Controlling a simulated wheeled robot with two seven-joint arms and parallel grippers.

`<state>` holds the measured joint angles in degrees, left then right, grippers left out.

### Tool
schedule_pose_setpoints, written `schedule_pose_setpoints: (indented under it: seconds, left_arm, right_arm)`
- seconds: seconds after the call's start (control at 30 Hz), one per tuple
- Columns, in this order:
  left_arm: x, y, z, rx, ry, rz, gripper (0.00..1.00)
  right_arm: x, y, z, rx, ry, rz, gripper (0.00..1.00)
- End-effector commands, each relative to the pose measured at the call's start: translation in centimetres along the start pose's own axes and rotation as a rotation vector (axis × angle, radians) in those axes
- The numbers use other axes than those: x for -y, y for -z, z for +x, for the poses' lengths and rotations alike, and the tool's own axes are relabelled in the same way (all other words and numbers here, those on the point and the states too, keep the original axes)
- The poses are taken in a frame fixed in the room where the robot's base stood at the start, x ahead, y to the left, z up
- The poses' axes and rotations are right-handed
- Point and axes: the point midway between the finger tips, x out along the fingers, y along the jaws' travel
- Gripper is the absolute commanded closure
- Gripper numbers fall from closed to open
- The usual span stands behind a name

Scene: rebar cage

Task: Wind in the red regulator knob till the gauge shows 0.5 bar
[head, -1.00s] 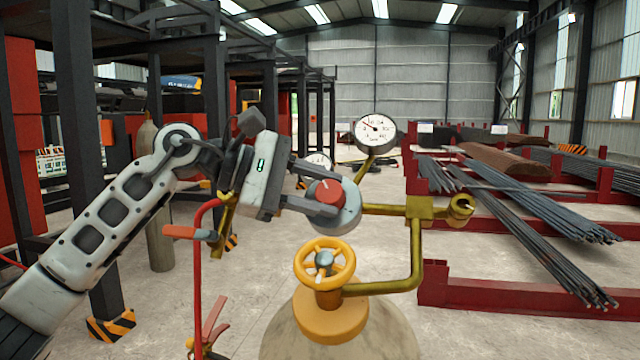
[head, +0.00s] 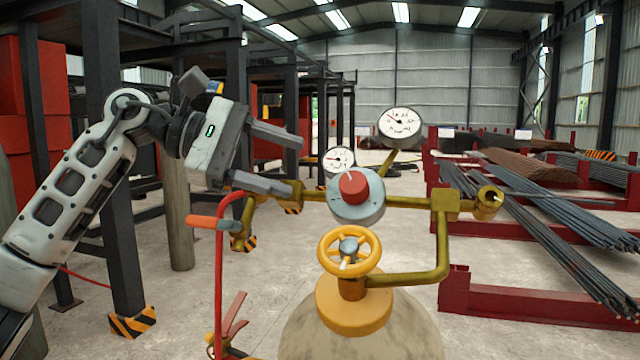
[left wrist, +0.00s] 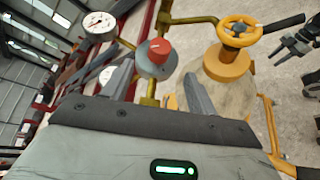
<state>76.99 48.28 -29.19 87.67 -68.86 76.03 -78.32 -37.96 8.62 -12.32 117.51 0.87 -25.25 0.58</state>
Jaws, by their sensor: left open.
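The red regulator knob (head: 353,185) sits on the front of a round grey-blue regulator body (head: 358,207). A white line shows on the knob, pointing up and slightly left. My left gripper (head: 297,165) is open and empty, to the left of the knob and apart from it. In the left wrist view the knob (left wrist: 160,50) shows beyond the open fingers. A small gauge (head: 340,159) stands behind the knob's upper left, and a larger gauge (head: 401,123) stands above right. Both needles point to the upper left or left; the readings are too small to tell. My right gripper shows at the left wrist view's right edge (left wrist: 300,40).
A yellow handwheel (head: 349,250) tops the gas cylinder (head: 362,335) below the regulator. Brass pipe (head: 445,240) runs right. Rebar racks stand right; dark steel posts stand left.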

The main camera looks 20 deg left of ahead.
Motion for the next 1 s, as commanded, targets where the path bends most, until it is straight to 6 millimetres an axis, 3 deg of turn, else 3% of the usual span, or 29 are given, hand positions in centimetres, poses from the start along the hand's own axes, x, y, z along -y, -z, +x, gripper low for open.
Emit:
schedule_pose_setpoints:
  seconds: [0.1, 0.33, 1.0]
  left_arm:
    - [0.0, 0.1, -2.7, -0.002, -0.004, 0.0, 0.42]
    - [0.0, 0.0, -5.8, -0.001, -0.002, 0.001, 0.42]
    - [0.0, 0.0, -6.4, 0.0, 0.0, 0.0, 0.42]
  right_arm:
    - [0.1, -0.3, 0.1, 0.003, 0.004, -0.003, 0.62]
    - [0.2, -0.3, 0.1, -0.002, 0.007, -0.002, 0.62]
    - [0.4, -0.1, 0.2, -0.008, 0.008, 0.009, 0.62]
